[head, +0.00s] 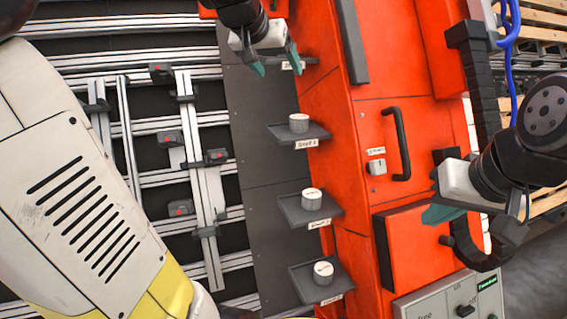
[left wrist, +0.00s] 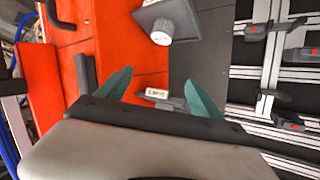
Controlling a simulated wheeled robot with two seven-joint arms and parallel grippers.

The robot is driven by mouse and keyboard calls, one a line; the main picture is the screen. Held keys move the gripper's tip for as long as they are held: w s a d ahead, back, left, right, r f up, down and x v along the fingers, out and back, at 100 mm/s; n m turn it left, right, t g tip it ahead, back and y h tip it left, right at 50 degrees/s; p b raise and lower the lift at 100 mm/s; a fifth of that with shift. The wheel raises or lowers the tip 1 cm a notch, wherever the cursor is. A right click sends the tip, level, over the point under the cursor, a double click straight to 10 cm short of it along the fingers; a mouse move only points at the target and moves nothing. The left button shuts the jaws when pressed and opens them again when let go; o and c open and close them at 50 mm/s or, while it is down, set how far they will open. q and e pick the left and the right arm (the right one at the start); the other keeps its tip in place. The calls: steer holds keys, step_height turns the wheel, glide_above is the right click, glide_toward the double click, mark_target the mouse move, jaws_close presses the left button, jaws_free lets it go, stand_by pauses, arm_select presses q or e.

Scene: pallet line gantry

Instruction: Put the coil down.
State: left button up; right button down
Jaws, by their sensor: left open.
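Three pale cylindrical coils sit upright on small grey shelves on the side of the orange cabinet: an upper one (head: 299,123), a middle one (head: 312,200) and a lower one (head: 323,272). My left gripper (head: 275,65) is open at the topmost shelf (head: 306,62), above the upper coil.
The orange cabinet (head: 385,90) has a black handle (head: 402,145) and a protruding orange box (head: 415,245). A control panel (head: 450,300) is at the bottom. Aluminium rails (head: 125,130) with clamps fill the left. The dark panel (head: 262,130) beside the shelves is bare.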

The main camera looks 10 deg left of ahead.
arm_select(q)
steer(key=s+d+f+g, duration=0.2)
steer(key=s+f, duration=0.7)
steer(key=s, duration=0.2)
steer(key=s+d+f+g, duration=0.2)
steer(key=s+f, duration=0.8)
steer(key=s, duration=0.1)
steer(key=shift+s+d+f+h, duration=0.2)
steer(key=shift+d+f+h, duration=0.1)
